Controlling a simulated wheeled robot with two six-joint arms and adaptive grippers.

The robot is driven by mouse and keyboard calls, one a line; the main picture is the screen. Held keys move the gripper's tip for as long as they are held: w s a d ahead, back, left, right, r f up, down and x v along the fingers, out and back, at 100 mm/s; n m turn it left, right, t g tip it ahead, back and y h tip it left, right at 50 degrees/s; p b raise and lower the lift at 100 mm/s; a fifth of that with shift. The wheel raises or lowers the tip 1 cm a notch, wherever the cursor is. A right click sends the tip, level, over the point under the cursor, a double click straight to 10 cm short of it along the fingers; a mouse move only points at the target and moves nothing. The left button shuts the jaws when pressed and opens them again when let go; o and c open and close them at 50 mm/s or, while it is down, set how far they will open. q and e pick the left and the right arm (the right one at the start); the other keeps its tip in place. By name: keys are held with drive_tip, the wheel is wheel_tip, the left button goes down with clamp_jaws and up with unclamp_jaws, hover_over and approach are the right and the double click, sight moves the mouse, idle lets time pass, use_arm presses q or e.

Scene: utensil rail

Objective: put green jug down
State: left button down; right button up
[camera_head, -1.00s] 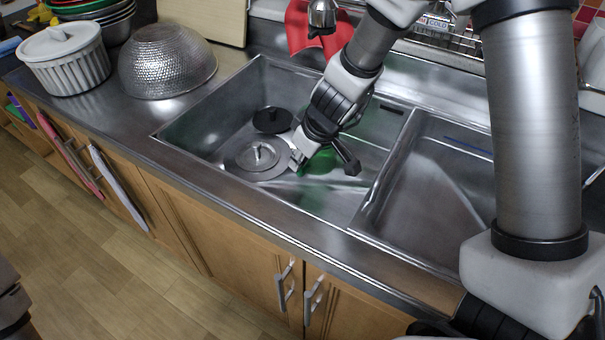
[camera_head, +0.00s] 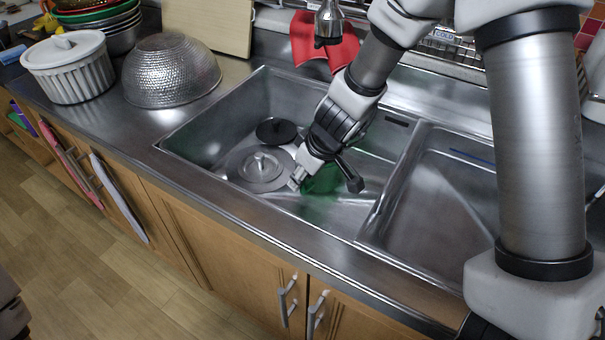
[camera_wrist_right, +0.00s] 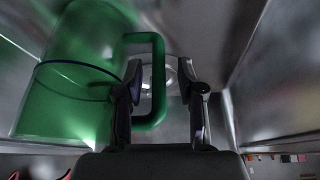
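The green jug (camera_head: 322,182) is in the left basin of the sink, partly hidden behind my right gripper (camera_head: 328,182). In the right wrist view the see-through green jug (camera_wrist_right: 70,85) fills the left side, its handle (camera_wrist_right: 158,80) reaching between the fingers. My right gripper (camera_wrist_right: 162,95) is open, with one finger on each side of the handle's outer bar and gaps showing beside it. I cannot tell whether the jug's base rests on the basin floor. My left gripper is not in view.
A metal lid (camera_head: 259,168) and a black lid (camera_head: 277,131) lie in the left basin (camera_head: 215,125). A divider separates the right basin (camera_head: 430,205), whose visible part is empty. A hammered metal bowl (camera_head: 170,70) and white ribbed pot (camera_head: 68,68) stand on the left counter. A red cloth (camera_head: 325,50) hangs behind.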

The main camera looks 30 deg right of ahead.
drive_tip(key=p+v, duration=0.9)
drive_tip(key=v, duration=0.2)
drive_tip(key=shift+r, duration=0.3)
drive_tip(key=shift+s, duration=0.1)
